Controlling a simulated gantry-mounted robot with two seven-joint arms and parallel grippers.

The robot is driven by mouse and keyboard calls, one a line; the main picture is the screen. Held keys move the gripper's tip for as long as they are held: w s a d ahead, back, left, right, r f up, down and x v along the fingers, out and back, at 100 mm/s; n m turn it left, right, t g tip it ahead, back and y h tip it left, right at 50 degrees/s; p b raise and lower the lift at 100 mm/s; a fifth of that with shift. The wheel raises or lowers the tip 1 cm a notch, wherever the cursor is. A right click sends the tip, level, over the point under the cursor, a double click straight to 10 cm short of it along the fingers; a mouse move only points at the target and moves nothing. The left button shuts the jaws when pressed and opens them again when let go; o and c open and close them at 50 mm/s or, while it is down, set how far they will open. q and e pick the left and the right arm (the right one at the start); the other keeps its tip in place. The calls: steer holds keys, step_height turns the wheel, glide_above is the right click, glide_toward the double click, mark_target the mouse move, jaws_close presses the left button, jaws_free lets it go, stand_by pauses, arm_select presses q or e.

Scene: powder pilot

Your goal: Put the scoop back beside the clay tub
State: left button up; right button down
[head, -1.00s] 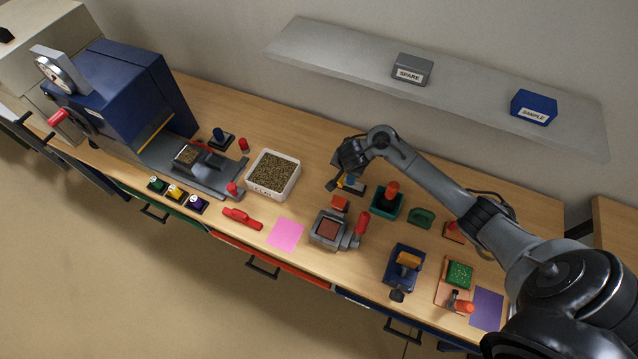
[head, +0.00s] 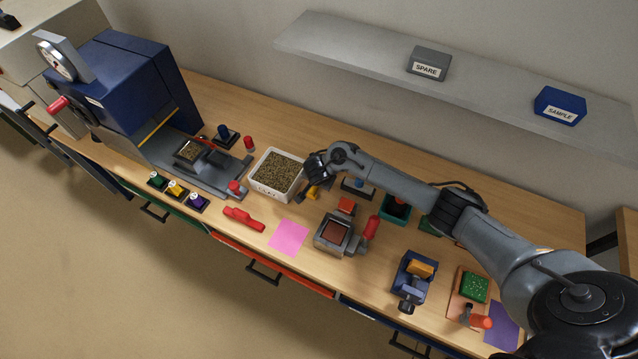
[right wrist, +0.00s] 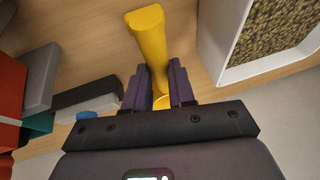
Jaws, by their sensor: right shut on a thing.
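The yellow scoop (head: 313,192) is between the fingers of my right gripper (head: 308,187), just right of the white clay tub. The right wrist view shows the scoop (right wrist: 148,45) more clearly, with the fingers (right wrist: 158,88) shut on it and its broad end pointing away from the gripper. The clay tub (head: 254,181) is white, square and filled with brown granules. Its wall and rim (right wrist: 228,70) show at the upper right of the wrist view, apart from the scoop. I cannot tell whether the scoop touches the table. My left gripper is not in view.
A dark holder with a blue knob (head: 360,183) stands right of my gripper. A red block (head: 346,205) and a grey press (head: 334,234) are in front. A pink sheet (head: 289,237) and red tool (head: 244,219) lie nearer the edge. A shelf (head: 480,80) hangs behind.

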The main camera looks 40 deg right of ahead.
steer(key=shift+f, duration=0.6)
steer(key=shift+f, duration=0.1)
steer(key=c, duration=0.9)
jaws_free()
steer(key=shift+f, duration=0.1)
steer(key=shift+c, duration=0.2)
